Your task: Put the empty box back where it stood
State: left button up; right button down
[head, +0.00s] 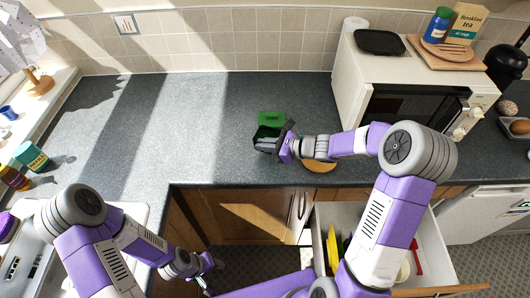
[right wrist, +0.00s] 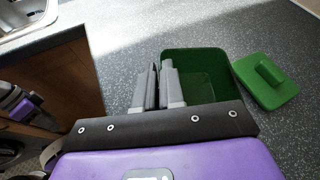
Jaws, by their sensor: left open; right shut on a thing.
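The green box (right wrist: 215,88) stands open on the grey worktop, and the part of its inside that shows is empty. In the head view the box (head: 262,133) is partly hidden by my right gripper. My right gripper (right wrist: 158,82) is shut on the box's near left wall, one finger outside and one inside. A green lid (right wrist: 266,80) with a raised handle lies on the worktop beside the box; it also shows in the head view (head: 271,118). My left gripper (head: 207,268) is open and empty, low in front of the cupboards.
A microwave (head: 400,95) stands at the back right. A round yellow-brown thing (head: 320,166) lies under my right forearm near the worktop's front edge. Below it a drawer (head: 440,240) is open. The worktop (head: 215,120) left of the box is clear.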

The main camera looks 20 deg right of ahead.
jog(key=shift+f+b, duration=0.4)
jog(key=shift+f, duration=1.65)
jog(key=shift+f, duration=0.2)
jog(key=c, duration=1.3)
grip_release()
jog(key=shift+o, duration=0.3)
jog(key=shift+r, duration=0.15)
jog(key=shift+d+r, duration=0.15)
jog(key=p+v, duration=0.1)
jog(key=v, duration=1)
jog(key=shift+s+d+p, duration=0.25)
jog(key=shift+s+p, duration=0.05)
jog(key=shift+p, duration=0.05)
